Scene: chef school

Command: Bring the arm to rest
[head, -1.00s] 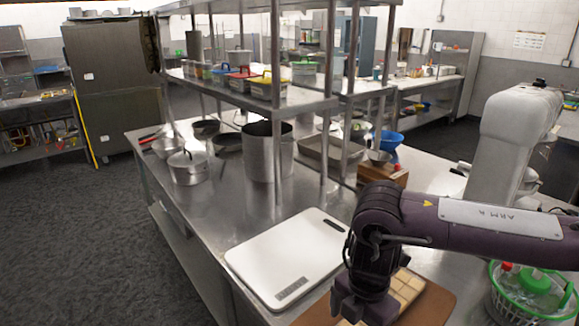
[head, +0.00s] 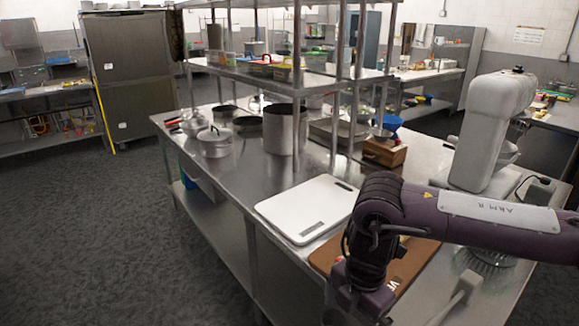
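My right arm (head: 470,215), purple with a white "ARM R" label, reaches in from the right over the steel counter. Its wrist bends down, and my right gripper (head: 355,305) hangs low at the bottom edge of the head view, in front of the brown board. Its fingertips are cut off or too dark to make out, so its opening does not show. I see nothing held in it. My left arm and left gripper are out of view.
A white cutting board (head: 308,208) and a brown board (head: 412,262) lie near the counter's front edge. A pale-handled tool (head: 458,300) lies right of the gripper. A white mixer (head: 493,125), pots (head: 214,141) and shelf posts stand behind. Floor (head: 90,235) at left is clear.

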